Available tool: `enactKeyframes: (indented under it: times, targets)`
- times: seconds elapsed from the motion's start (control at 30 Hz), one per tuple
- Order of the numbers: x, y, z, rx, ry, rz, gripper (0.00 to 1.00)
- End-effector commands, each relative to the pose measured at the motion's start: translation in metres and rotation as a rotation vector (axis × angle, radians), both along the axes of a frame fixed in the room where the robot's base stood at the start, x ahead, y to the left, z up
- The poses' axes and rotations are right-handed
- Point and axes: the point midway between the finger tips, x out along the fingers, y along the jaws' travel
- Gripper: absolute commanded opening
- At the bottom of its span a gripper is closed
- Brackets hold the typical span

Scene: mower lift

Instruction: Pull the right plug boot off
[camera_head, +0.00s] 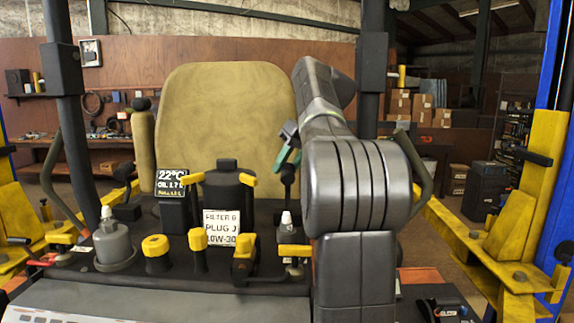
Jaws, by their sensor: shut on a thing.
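The right plug (286,219) has a white tip and stands upright at the right of the dark engine deck. A black plug boot (288,174) shows just above that tip, with a narrow dark lower part; I cannot tell whether the two touch. My gripper (287,158), with a green part, comes from behind my large grey arm and is shut on the boot. My arm hides much of the gripper and the right of the deck. The left plug (107,213) stands with its white tip bare on a grey round base.
Yellow caps (156,246) and a yellow-handled part (244,252) stand between the plugs. A label card (221,228) and a small display (172,184) stand behind them. The tan seat (222,120) rises at the back. Yellow lift arms (478,243) flank the machine.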

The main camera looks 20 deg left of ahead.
Motion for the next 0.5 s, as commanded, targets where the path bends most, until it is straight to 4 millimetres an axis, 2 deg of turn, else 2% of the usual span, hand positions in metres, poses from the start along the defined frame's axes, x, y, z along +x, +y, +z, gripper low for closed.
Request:
enactKeyframes:
  times: [0.03,0.1,0.13,0.2,0.23,0.5]
  targets:
    - [0.0008,-0.0026,-0.0170,-0.023,0.033,0.003,0.00]
    - [0.0008,-0.0026,-0.0170,-0.023,0.033,0.003,0.00]
    - [0.0009,-0.0026,-0.0171,-0.023,0.033,0.003,0.35]
    - [0.0009,-0.0025,-0.0167,-0.022,0.033,0.002,0.48]
    - [0.0009,-0.0024,-0.0163,-0.022,0.031,0.002,0.51]
    - [0.0003,-0.0017,-0.0119,-0.016,0.024,0.003,0.51]
